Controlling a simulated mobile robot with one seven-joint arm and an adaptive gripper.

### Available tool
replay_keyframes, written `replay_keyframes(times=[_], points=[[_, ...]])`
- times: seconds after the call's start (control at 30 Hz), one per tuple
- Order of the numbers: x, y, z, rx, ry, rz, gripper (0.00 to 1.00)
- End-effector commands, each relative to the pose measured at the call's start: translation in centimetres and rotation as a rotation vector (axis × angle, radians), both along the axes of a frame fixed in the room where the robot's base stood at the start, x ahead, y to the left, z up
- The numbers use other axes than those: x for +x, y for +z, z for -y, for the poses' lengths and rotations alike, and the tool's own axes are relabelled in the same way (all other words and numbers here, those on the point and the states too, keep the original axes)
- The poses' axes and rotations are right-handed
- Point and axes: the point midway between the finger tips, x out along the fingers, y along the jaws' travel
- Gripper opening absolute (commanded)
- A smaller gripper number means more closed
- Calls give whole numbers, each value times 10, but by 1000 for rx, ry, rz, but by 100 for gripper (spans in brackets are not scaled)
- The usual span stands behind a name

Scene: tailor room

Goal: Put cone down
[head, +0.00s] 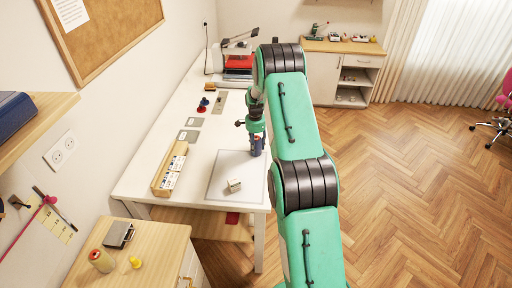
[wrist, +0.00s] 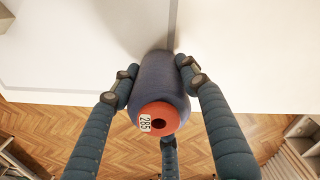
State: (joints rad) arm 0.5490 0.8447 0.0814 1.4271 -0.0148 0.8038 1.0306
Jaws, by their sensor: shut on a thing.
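My gripper (wrist: 160,82) is shut on a dark blue thread cone (wrist: 155,78) with an orange-red end and a label reading 285. In the wrist view the fingers close on the cone from both sides, with a third finger below. In the head view the cone (head: 257,146) hangs at my gripper near the right edge of the white table (head: 205,141). It is by the far right corner of a pale mat (head: 222,187). I cannot tell whether the cone touches the table.
A red-and-blue item (head: 203,104) and a sewing machine (head: 222,58) stand farther back. A wooden cabinet (head: 150,240) is in front.

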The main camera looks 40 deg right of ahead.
Motion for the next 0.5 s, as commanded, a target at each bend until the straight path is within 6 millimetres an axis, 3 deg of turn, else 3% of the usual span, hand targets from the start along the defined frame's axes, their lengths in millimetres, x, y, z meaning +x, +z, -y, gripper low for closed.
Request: replay_keyframes(times=[0.23, 0.27, 0.3, 0.33, 0.5], points=[[0, -3, 0, 0, 0, 0, 14], [0, -3, 0, 0, 0, 0, 50], [0, -2, 0, 0, 0, 0, 58], [0, -3, 0, 0, 0, 0, 63], [0, -2, 0, 0, 0, 0, 63]])
